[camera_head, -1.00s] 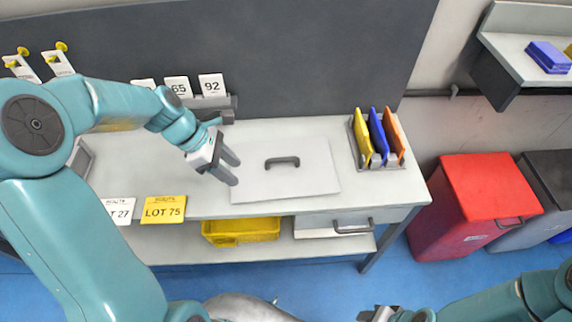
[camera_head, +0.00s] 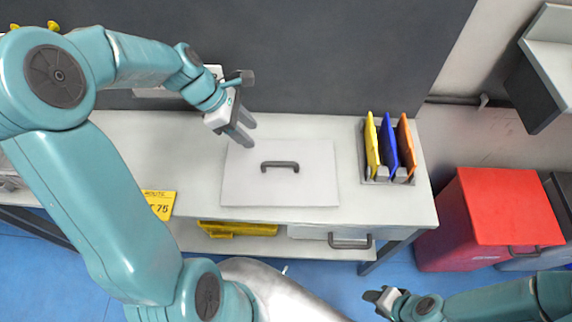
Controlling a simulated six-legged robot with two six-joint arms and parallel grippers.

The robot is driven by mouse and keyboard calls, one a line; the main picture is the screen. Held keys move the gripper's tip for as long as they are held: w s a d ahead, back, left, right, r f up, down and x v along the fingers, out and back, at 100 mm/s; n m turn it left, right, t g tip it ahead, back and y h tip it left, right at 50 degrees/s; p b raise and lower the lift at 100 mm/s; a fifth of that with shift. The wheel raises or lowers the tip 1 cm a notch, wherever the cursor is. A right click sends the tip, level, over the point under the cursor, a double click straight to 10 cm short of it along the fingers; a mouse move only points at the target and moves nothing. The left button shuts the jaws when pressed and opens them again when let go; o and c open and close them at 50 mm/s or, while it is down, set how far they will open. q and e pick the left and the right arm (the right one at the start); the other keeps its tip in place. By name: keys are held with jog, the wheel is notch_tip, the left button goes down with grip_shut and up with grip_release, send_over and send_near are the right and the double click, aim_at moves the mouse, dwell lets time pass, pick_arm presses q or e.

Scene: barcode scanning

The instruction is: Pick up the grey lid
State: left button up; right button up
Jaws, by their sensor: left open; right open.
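The grey lid (camera_head: 281,188) is a flat pale plate lying on the workbench, with a dark arched handle (camera_head: 280,165) near its middle. My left gripper (camera_head: 248,134) is open and empty. It hangs over the lid's back left corner, to the upper left of the handle and apart from it. My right gripper (camera_head: 378,300) is open and empty at the bottom, in front of the bench and well away from the lid.
A rack (camera_head: 389,179) with yellow, blue and orange plates stands right of the lid on the bench (camera_head: 405,213). A yellow LOT sign (camera_head: 159,204) hangs at the front edge. A yellow bin (camera_head: 235,229) sits on the lower shelf. A red bin (camera_head: 490,225) stands at right.

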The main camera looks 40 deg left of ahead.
pick_arm(q)
send_near(278, 162)
jog(key=x, duration=0.5)
jog(key=shift+f, duration=0.2)
jog(key=shift+d+f, duration=0.15)
jog(key=shift+f, duration=0.25)
jog(key=x, duration=0.4)
jog(key=shift+w+d+f+b, duration=0.25)
jog(key=shift+w+d+b, duration=0.05)
jog(key=shift+s+a, duration=0.1)
jog(key=shift+s, duration=0.05)
jog(key=c, duration=0.7)
grip_shut()
